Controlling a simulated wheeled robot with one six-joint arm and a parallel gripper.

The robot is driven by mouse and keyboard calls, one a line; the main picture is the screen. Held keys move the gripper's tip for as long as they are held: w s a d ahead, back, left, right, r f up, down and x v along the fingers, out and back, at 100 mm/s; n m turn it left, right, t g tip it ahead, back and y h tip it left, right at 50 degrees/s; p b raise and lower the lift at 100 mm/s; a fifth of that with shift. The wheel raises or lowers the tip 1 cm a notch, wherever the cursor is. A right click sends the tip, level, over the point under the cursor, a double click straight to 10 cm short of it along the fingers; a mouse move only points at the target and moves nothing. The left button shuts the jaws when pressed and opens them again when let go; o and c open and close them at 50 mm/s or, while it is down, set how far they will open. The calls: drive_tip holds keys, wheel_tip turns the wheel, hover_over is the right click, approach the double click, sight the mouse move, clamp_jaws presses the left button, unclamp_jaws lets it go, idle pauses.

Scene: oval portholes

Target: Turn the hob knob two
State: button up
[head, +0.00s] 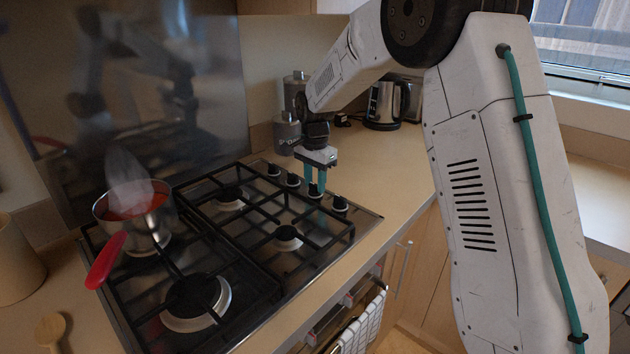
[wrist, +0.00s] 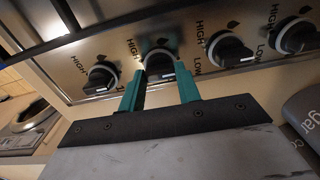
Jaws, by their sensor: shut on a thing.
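The hob (head: 365,222) has a row of black knobs with pale collars along its right side. My gripper (head: 315,186) reaches down from above onto the second knob from the near end (head: 313,194). In the wrist view that knob (wrist: 160,62) is second from the left, and the teal fingers of my gripper (wrist: 160,80) stand on either side of it, shut on it. The knob's lower part shows a short white pointer line.
Neighbouring knobs (head: 341,203) (wrist: 229,49) sit close on both sides. A steaming pan with a red handle (head: 106,260) stands on the left burner. Grey canisters (head: 287,132) and a kettle (head: 384,104) stand behind. The worktop right of the hob (head: 400,175) is clear.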

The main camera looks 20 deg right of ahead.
sight(315, 185)
drive_tip(key=o, duration=1)
wheel_tip(315, 185, up, 8)
drive_tip(key=shift+f, duration=0.1)
drive_tip(key=shift+n, duration=0.3)
drive_tip(key=s+d+r+n, duration=0.1)
drive_tip(key=s+n, duration=0.3)
drive_tip(key=s, duration=1)
drive_tip(key=s+d+r+n+t, duration=0.1)
drive_tip(key=s+r+n, duration=0.1)
drive_tip(key=s, duration=1.2)
drive_tip(key=s+d+r+n, duration=0.1)
drive_tip(key=s+n, duration=0.4)
drive_tip(key=s, duration=1)
drive_tip(key=shift+s+r+n, duration=0.1)
drive_tip(key=shift+r+n, duration=0.2)
drive_tip(key=shift+r, duration=0.3)
